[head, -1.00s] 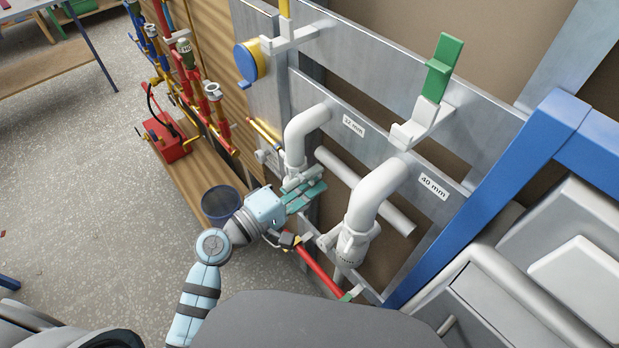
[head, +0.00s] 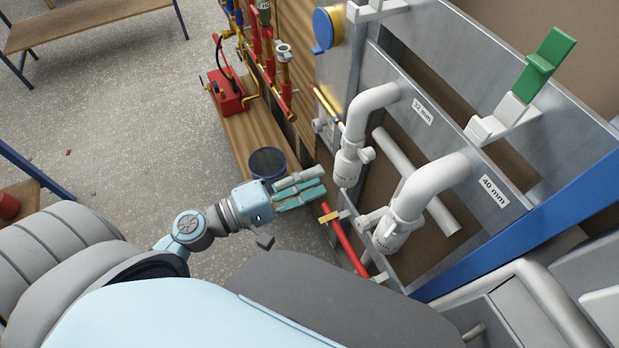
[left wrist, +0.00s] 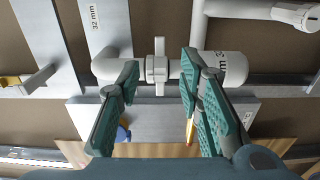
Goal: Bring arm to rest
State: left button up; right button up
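My left gripper (head: 301,190) is in the middle of the head view, to the left of and below the white 32 mm pipe (head: 372,101). Its teal fingers are apart with nothing between them. In the left wrist view the open gripper (left wrist: 160,68) faces that pipe's white coupling (left wrist: 157,67), which shows in the gap between the fingers. In the head view a gap shows between the fingertips and the pipe. My right gripper is not in view.
A white 40 mm pipe (head: 432,185) and a red pipe (head: 345,240) are close to the right. A dark blue bucket (head: 267,163) stands behind the gripper. A metal frame (head: 480,150) fills the right. Open speckled floor (head: 120,120) lies left.

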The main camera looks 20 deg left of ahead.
pick_arm(q)
jog(key=shift+w+d, duration=0.1)
dwell(0.3)
jog(key=s+a+f+m+g+y, duration=0.25)
jog(key=a+f, duration=0.25)
jog(key=f, duration=0.7)
jog(key=s+a+f+m+g+y, duration=0.15)
jog(key=s+a+f+y, duration=0.3)
jog(key=f, duration=0.65)
jog(key=s+a+f+m+g+y, duration=0.1)
jog(key=s+a+f+g+y, duration=0.35)
jog(key=f, duration=0.75)
jog(key=s+a+f+m+g+y+b, duration=0.1)
jog(key=s+a+f+m+g+b, duration=0.2)
jog(key=s+f, duration=0.85)
jog(key=s+d+f+m+g, duration=0.1)
jog(key=s+d+f+m, duration=0.1)
jog(key=s+d, duration=0.3)
jog(key=shift+s+f+m, duration=0.3)
jog(key=shift+s+f, duration=0.15)
jog(key=shift+f, duration=0.1)
